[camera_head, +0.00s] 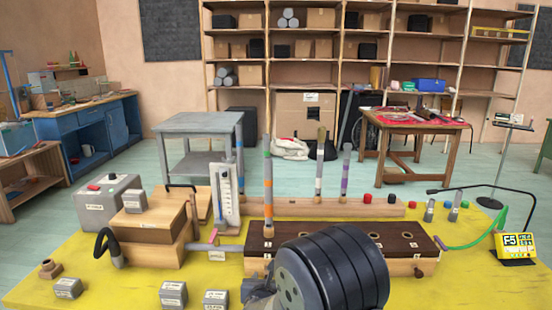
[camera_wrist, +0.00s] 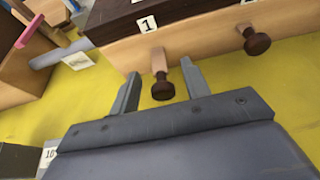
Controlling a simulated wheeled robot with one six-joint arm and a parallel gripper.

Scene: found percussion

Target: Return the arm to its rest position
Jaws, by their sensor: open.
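My gripper (camera_wrist: 160,80) is open in the wrist view, its two grey fingers apart. A dark round knob on a pale wooden stem (camera_wrist: 161,88) shows between the fingertips; I cannot tell whether they touch it. The stem sticks out of the wooden box with a dark top (camera_wrist: 200,38), below the label 1. In the head view, my dark arm covers the front middle of this box (camera_head: 400,242), and the fingers are hidden behind the arm or too unclear to make out.
A second knob (camera_wrist: 257,40) sticks out to the right. Banded tubes (camera_head: 268,185) (camera_head: 320,165) stand upright at the box and the rail behind. Wooden bellows-like boxes (camera_head: 150,225) and a gauge (camera_head: 226,195) stand left. Yellow table surface (camera_head: 480,275) is clear at front right.

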